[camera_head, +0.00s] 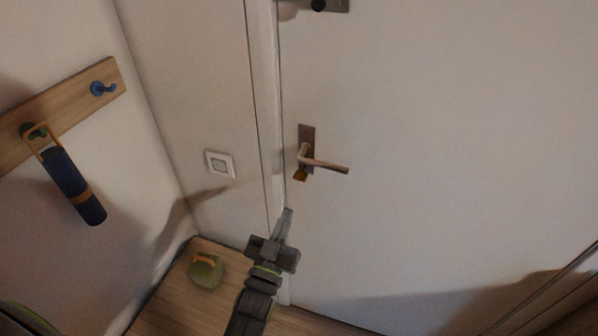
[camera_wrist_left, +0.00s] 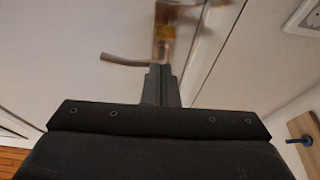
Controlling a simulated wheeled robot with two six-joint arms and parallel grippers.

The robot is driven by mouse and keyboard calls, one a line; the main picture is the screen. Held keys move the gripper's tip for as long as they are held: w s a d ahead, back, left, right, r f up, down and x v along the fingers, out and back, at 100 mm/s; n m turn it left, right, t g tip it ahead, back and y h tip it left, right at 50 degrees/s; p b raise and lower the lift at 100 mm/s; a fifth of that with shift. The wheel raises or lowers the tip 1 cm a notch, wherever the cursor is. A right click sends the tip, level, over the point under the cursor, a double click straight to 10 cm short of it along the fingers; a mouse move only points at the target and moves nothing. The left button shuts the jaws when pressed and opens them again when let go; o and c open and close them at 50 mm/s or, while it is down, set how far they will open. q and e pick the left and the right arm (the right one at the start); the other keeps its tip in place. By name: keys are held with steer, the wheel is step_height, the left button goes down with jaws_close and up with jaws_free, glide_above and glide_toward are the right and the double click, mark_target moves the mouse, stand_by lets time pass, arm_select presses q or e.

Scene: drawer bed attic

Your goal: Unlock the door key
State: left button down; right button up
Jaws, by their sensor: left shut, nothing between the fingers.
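The white door (camera_head: 430,150) carries a handle plate (camera_head: 307,134) with a lever handle (camera_head: 330,166) pointing right and level. A small brass-coloured key (camera_head: 300,175) shows just below the lever at the plate's lower end. My left gripper (camera_head: 288,211) is shut and empty, its fingers pointing up toward the key from below, apart from it in the head view. In the left wrist view the shut fingers (camera_wrist_left: 160,70) lie in front of the handle plate (camera_wrist_left: 166,12), with the lever (camera_wrist_left: 128,61) and brass key (camera_wrist_left: 165,32) close by. My right gripper is out of view.
A light switch (camera_head: 219,164) is on the wall left of the door frame. A wooden rack (camera_head: 85,90) with hooks holds a dark blue cylinder (camera_head: 75,188). More hardware (camera_head: 318,5) is at the door's top.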

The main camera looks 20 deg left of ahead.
mark_target(300, 176)
arm_select(q)
steer(key=x, duration=0.9)
steer(key=shift+w+r+p, duration=0.3)
steer(key=shift+w, duration=0.05)
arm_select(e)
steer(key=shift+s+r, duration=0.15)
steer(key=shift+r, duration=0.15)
arm_select(q)
steer(key=shift+w, duration=0.1)
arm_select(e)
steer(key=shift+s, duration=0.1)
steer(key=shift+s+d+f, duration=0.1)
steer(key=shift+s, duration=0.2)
arm_select(q)
steer(key=shift+d, duration=0.1)
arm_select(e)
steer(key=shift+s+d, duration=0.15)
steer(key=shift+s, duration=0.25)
